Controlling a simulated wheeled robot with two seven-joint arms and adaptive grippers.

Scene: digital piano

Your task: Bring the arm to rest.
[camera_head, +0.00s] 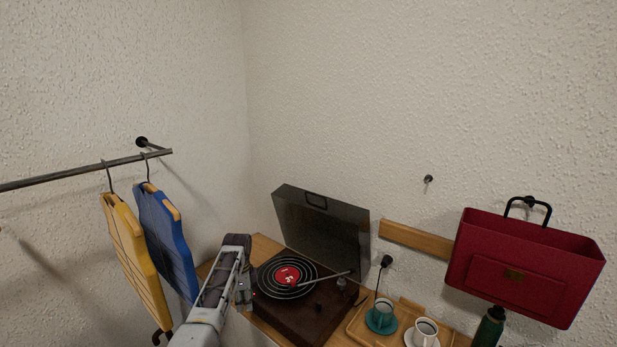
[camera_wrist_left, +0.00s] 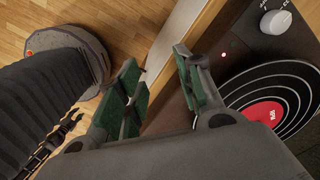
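The record player (camera_head: 293,311) is a dark brown box with its lid (camera_head: 322,228) raised. A black record with a red label (camera_head: 288,275) lies on it. The thin pale tonearm (camera_head: 323,279) reaches from the right side across the record towards the label; whether its tip touches cannot be told. My left gripper (camera_head: 243,294) is at the record player's left front edge, apart from the tonearm. In the left wrist view its green-padded fingers (camera_wrist_left: 158,62) are spread with nothing between them. The record (camera_wrist_left: 275,97) shows to their right there; the tonearm does not. My right gripper is out of view.
A wooden tray (camera_head: 364,327) with a teal cup (camera_head: 383,312) and a white cup (camera_head: 425,330) stands right of the player. A red bag (camera_head: 525,268) hangs above a green bottle (camera_head: 489,327). Yellow (camera_head: 135,262) and blue (camera_head: 167,240) garments hang left.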

